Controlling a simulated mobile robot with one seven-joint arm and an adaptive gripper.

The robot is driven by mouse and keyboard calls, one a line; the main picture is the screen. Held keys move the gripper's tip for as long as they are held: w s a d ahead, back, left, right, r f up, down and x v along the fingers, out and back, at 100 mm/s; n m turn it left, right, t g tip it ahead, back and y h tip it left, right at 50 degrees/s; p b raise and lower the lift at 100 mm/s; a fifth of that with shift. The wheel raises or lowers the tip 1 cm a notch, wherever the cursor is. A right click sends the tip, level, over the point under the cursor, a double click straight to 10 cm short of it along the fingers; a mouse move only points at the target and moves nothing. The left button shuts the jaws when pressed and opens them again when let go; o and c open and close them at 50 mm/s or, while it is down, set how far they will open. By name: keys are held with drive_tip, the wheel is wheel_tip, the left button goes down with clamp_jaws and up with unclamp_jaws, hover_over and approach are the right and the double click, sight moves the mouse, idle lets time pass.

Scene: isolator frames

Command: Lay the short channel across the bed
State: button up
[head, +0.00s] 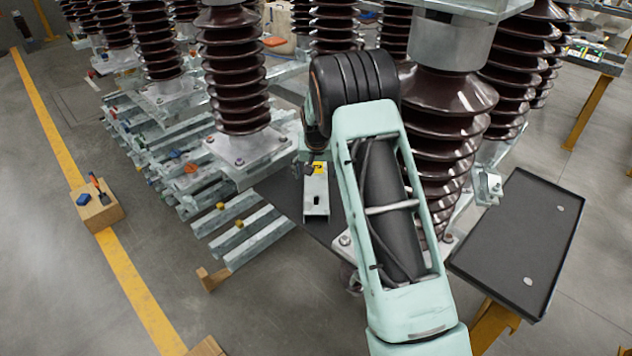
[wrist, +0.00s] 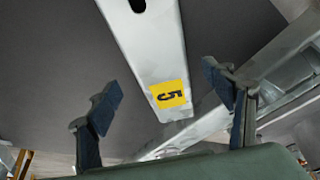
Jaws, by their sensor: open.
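The short channel (head: 316,196) is a pale metal piece with a slot near its near end and a yellow label. In the wrist view the channel (wrist: 150,50) bears a "5" on that label and lies over a dark grey surface. My gripper (head: 307,168) is at the labelled end, partly hidden by my arm. In the wrist view my gripper (wrist: 163,80) is open, its fingers on either side of the channel, with gaps on both sides. Parallel metal channels (head: 258,236) lie at the left; I cannot tell for sure which part is the bed.
Brown ribbed insulators (head: 232,70) stand close around my arm. A dark tray (head: 528,235) is on a yellow stand at the right. A wooden block (head: 97,208) with tools sits by the yellow floor line. Open floor lies at the front left.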

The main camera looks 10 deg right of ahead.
sight(316, 177)
drive_tip(key=shift+x, duration=2.3)
drive_tip(key=shift+s, duration=0.1)
drive_tip(key=shift+c, duration=0.6)
clamp_jaws()
drive_tip(key=shift+r, duration=0.2)
